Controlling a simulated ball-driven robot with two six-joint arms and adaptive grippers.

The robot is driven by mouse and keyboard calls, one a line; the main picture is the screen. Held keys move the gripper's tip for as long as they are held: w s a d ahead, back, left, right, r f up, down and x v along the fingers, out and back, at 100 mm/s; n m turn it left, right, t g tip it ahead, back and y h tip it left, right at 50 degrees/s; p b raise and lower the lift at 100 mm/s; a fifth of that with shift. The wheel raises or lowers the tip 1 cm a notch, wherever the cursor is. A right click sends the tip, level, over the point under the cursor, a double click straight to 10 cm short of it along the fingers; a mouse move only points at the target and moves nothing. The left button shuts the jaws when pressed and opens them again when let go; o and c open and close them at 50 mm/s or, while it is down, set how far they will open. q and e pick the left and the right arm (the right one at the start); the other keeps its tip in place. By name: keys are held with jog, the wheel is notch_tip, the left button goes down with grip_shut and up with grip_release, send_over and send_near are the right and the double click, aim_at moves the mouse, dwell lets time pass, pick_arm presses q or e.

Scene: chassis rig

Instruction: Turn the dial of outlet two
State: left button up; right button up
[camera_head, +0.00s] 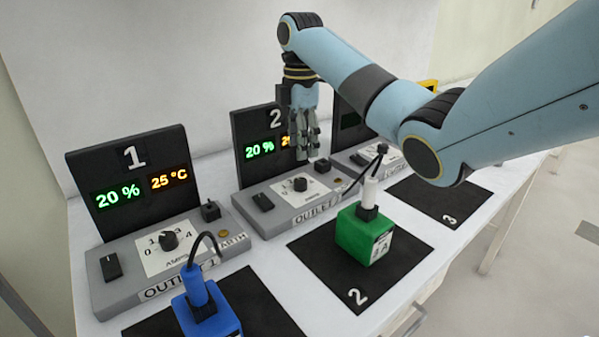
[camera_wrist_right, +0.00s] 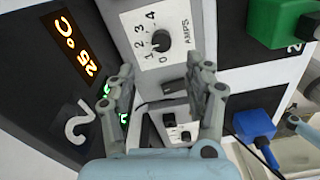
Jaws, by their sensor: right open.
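Outlet two is a grey box with an upright black panel (camera_head: 255,130) marked 2, showing 20 % in green and an orange reading partly hidden by my gripper. Its black dial (camera_head: 300,185) sits on a white plate; the same dial (camera_wrist_right: 161,39) shows in the right wrist view with marks 0 to 4 and AMPS. I cannot tell the dial's exact setting. My right gripper (camera_head: 309,152) is open and empty, pointing down above the dial and apart from it. In the right wrist view its fingers (camera_wrist_right: 162,66) are spread, with the dial beyond them.
Outlet one (camera_head: 125,270) stands to the left, with a blue block (camera_head: 207,315) and cable before it. A green block (camera_head: 365,235) with a white plug and cable sits on black mat 2 (camera_head: 335,280). A third outlet is partly hidden behind my right arm.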

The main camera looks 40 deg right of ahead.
aim_at(300, 180)
jog(key=f, duration=0.5)
jog(key=shift+s+a+f, duration=0.15)
jog(key=shift+s+f, duration=0.05)
notch_tip(300, 180, down, 3)
jog(key=shift+f, duration=0.3)
pick_arm(q)
jog(key=shift+s+f, duration=0.25)
jog(key=shift+s, duration=0.1)
pick_arm(e)
jog(key=shift+w, duration=0.1)
jog(key=c, duration=0.6)
pick_arm(q)
jog(key=shift+s+a, duration=0.2)
jog(key=shift+s, duration=0.3)
pick_arm(e)
grip_shut()
